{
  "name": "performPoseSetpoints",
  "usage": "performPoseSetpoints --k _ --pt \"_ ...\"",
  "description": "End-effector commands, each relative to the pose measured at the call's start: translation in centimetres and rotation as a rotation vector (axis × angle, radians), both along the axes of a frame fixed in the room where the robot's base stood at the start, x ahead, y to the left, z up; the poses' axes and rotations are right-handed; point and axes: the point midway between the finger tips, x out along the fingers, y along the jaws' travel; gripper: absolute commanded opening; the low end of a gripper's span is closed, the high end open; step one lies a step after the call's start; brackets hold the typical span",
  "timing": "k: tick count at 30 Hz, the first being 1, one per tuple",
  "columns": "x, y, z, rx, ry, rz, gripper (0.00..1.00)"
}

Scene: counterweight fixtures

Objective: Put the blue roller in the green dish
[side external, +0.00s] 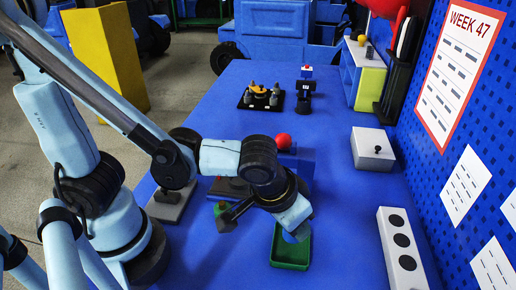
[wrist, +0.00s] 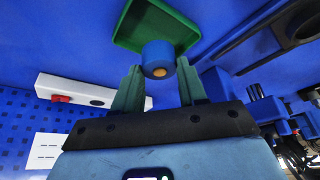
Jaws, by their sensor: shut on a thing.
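The blue roller (wrist: 158,58), with an orange centre, is between the tips of my gripper (wrist: 157,72) in the wrist view. My gripper is shut on it. The green dish (wrist: 128,32) lies just past the roller in that view, and the roller overlaps its near edge. In the side view the green dish (side external: 290,266) is on the blue table below my wrist. A blue patch over the dish there looks like the roller (side external: 298,236). My arm's end hides most of the grip, and I cannot tell whether the roller touches the dish.
A white strip with dark round holes (side external: 402,252) is right of the dish. A grey box with a black knob (side external: 373,148) is farther back, beside the blue pegboard wall (side external: 440,185). A red ball (side external: 284,141) is behind my wrist. Bare table surrounds the dish's front and right.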

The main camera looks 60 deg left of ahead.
Motion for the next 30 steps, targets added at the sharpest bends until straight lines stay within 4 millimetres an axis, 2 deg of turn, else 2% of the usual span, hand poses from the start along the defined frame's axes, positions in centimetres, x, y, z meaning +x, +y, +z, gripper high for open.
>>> performPoseSetpoints --k 12,27,28,30 --pt "0.0 0.0 -3.3 0.000 0.000 0.000 0.03" --pt "0.0 0.0 -4.0 0.000 0.000 0.000 0.03" --pt "0.0 0.0 -3.9 0.000 0.000 0.000 0.45" --pt "0.0 0.0 -3.9 0.000 0.000 0.000 0.55"
